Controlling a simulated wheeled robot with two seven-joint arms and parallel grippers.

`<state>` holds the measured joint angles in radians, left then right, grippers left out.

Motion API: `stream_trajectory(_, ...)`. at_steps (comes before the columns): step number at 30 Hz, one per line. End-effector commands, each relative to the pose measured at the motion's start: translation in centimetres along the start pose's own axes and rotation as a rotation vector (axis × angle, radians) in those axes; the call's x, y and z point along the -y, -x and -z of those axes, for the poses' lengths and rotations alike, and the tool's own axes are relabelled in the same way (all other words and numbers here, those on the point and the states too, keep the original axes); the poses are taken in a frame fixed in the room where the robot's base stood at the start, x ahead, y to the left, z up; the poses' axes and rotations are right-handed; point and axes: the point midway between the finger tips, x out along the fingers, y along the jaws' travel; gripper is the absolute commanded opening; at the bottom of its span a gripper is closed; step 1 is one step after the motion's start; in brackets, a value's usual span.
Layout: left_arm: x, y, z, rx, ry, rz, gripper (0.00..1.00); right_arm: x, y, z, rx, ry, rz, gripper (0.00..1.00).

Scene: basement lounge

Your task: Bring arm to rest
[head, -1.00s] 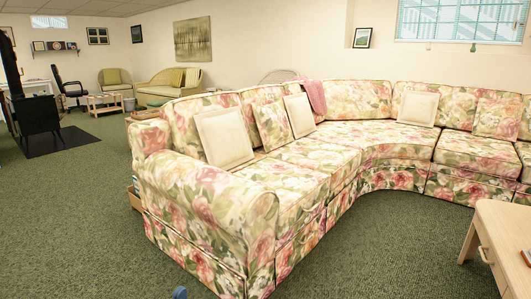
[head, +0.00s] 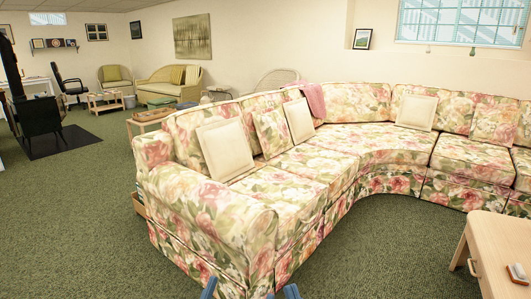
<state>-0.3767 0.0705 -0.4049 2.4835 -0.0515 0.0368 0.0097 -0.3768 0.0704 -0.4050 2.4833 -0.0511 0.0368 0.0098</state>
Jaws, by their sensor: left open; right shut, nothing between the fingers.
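Only the blue tips of my grippers show, at the bottom edge of the head view, in front of the near end of the floral sofa (head: 240,200). My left gripper (head: 210,289) is further left and open. My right gripper (head: 290,292) is a little to its right, shut with nothing held. Most of both grippers and the arms lie below the picture.
A light wooden table (head: 492,255) with a small object (head: 516,272) on it stands at lower right. Green carpet (head: 75,220) is clear at left. A dark stove (head: 38,117) stands far left, wicker seats (head: 170,88) at the back.

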Motion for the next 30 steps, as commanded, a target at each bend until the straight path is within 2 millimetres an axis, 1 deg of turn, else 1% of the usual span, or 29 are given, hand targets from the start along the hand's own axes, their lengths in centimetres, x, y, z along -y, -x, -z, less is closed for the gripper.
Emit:
stream_trajectory(1, 0.2, -0.8, 0.2, 0.087, 0.001, 0.010, 1.00, -0.2, -0.8, 0.2, 0.087, -0.001, -0.010, 0.00)
stream_trajectory(5, 1.1, -0.5, -2.0, 0.312, 0.005, 0.033, 1.00, -1.1, -0.5, -2.0, 0.312, -0.004, -0.033, 0.00)
stream_trajectory(8, 1.6, 0.3, -3.5, 0.487, 0.010, 0.049, 1.00, -1.6, 0.4, -3.4, 0.487, -0.009, -0.050, 0.00)
stream_trajectory(11, 2.1, 1.8, -4.7, 0.662, 0.018, 0.066, 1.00, -2.1, 1.8, -4.7, 0.661, -0.018, -0.066, 0.00)
stream_trajectory(14, 2.5, 3.7, -5.5, 0.836, 0.029, 0.081, 1.00, -2.5, 3.7, -5.5, 0.835, -0.028, -0.082, 0.00)
stream_trajectory(15, 2.6, 4.6, -5.7, 0.905, 0.034, 0.087, 1.00, -2.7, 4.6, -5.7, 0.905, -0.033, -0.088, 0.00)
stream_trajectory(17, 2.8, 6.0, -5.9, 1.009, 0.041, 0.096, 1.00, -2.8, 6.0, -5.8, 1.009, -0.040, -0.096, 0.00)
stream_trajectory(20, 3.0, 8.6, -5.7, 1.183, 0.056, 0.110, 1.00, -3.0, 8.7, -5.7, 1.183, -0.056, -0.110, 0.00)
stream_trajectory(23, 3.0, 11.5, -5.0, 1.357, 0.075, 0.121, 1.00, -3.0, 11.5, -5.0, 1.357, -0.074, -0.121, 0.00)
stream_trajectory(27, 2.9, 15.6, -3.2, 1.590, 0.103, 0.136, 1.00, -3.0, 15.6, -3.2, 1.589, -0.102, -0.136, 0.00)
stream_trajectory(30, 2.8, 18.1, -1.9, 1.728, 0.121, 0.142, 1.00, -2.8, 18.1, -1.9, 1.727, -0.121, -0.143, 0.00)
